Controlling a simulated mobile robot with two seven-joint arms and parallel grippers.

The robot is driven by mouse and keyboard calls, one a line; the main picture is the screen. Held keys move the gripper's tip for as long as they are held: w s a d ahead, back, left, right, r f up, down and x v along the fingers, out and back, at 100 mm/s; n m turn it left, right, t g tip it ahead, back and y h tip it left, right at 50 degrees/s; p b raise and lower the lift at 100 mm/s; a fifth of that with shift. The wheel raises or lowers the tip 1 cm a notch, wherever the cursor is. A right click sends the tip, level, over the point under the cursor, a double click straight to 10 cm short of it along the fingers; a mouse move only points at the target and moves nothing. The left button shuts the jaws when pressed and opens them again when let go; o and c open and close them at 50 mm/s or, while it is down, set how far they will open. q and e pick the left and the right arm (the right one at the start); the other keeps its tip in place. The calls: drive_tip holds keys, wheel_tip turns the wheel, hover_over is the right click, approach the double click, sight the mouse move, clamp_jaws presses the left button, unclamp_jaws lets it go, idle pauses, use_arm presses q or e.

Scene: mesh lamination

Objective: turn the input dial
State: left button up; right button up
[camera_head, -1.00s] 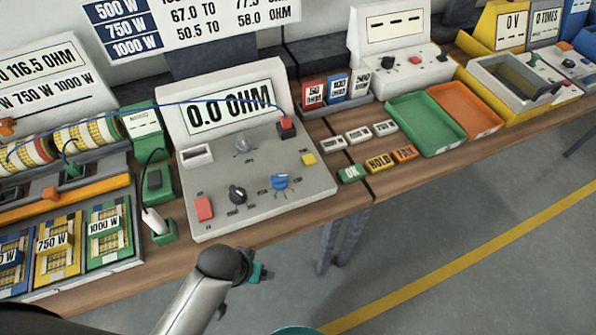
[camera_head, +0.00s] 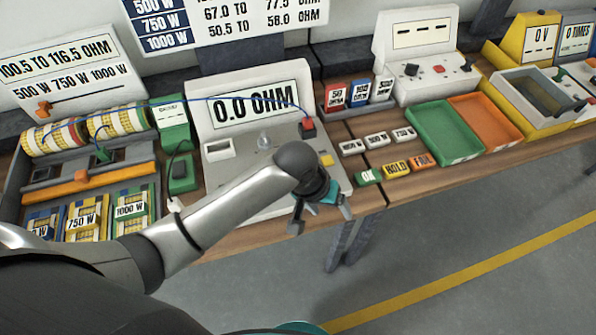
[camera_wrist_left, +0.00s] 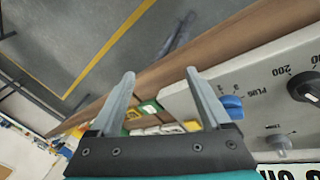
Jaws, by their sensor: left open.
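The ohm meter (camera_head: 230,177) reads 0.0 OHM on its display and stands on the bench. My left arm hides much of its panel in the head view, including the blue and black dials. The left wrist view shows the blue dial (camera_wrist_left: 232,106) beside the word PLUG, the black dial (camera_wrist_left: 306,88) near the number 200, and a grey knob (camera_wrist_left: 281,143). I cannot tell which is the input dial. My left gripper (camera_head: 322,212) is open and empty at the meter's front edge. In the wrist view, the blue dial is just right of its fingers, apparently apart.
OK (camera_head: 368,178), HOLD and FAIL buttons lie right of the meter. Green (camera_head: 465,156) and orange trays sit farther right. A blue cable (camera_head: 215,100) runs across the meter to its red plug. Open floor (camera_head: 450,250) lies in front.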

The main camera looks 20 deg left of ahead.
use_arm(q)
drive_tip(key=w+a+r+n+g+y+p, duration=0.2)
drive_tip(key=w+a+r+n+y, duration=0.1)
drive_tip(key=w+a+r+n, duration=0.55)
drive_tip(key=shift+m, duration=0.85)
drive_tip(key=f, duration=0.4)
drive_tip(key=a+f+b, duration=0.1)
drive_tip(key=f, duration=0.3)
drive_tip(key=f+b, duration=0.1)
drive_tip(key=f, duration=0.3)
drive_tip(key=shift+w+a+f, duration=0.15)
drive_tip(key=shift+c, duration=0.3)
clamp_jaws()
